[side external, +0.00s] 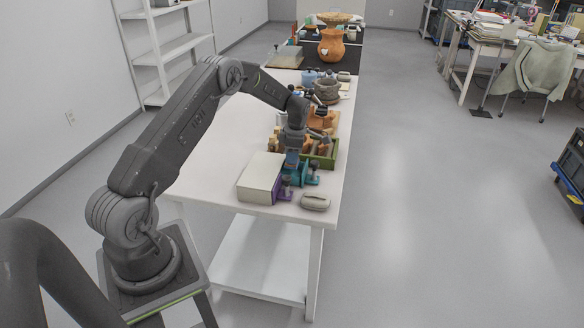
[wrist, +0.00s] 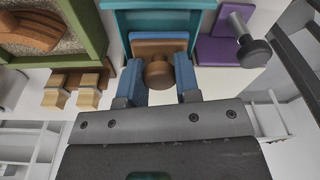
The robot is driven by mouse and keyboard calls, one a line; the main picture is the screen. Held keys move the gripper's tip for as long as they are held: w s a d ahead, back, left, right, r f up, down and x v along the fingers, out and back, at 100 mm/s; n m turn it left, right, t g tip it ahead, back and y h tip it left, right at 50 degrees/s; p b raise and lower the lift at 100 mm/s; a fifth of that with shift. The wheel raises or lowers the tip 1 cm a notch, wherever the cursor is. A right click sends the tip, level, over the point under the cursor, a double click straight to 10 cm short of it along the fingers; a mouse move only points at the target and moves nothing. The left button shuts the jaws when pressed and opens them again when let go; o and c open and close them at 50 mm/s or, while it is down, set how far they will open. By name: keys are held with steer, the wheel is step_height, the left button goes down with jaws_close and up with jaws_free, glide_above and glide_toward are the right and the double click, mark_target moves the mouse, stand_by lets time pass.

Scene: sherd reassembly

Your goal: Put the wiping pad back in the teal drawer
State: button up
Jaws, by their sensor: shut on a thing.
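My gripper (wrist: 160,78) points down over the teal drawer in the wrist view, its two blue fingers closed around the brown knob of the wiping pad (wrist: 158,72). The pad shows a wooden block with a blue layer beyond the knob. The teal drawer (wrist: 163,19) is just past the pad, and it also shows beneath my gripper (side external: 292,155) in the side view, where the drawer (side external: 301,176) stands out from the pale cabinet (side external: 260,173). The fingers and arm hide the pad there. I cannot tell whether the pad touches the drawer floor.
A purple drawer (wrist: 228,51) with a dark knob sticks out beside the teal one. A green-edged tray (side external: 325,160) holds brown pieces behind. A pale rounded object (side external: 315,202) lies near the table's front edge. Pots and tools crowd the table farther back.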

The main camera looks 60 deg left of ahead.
mark_target(292, 166)
steer(key=shift+f, duration=2.3)
steer(key=shift+f, duration=0.1)
steer(key=shift+f, duration=0.1)
steer(key=o, duration=0.9)
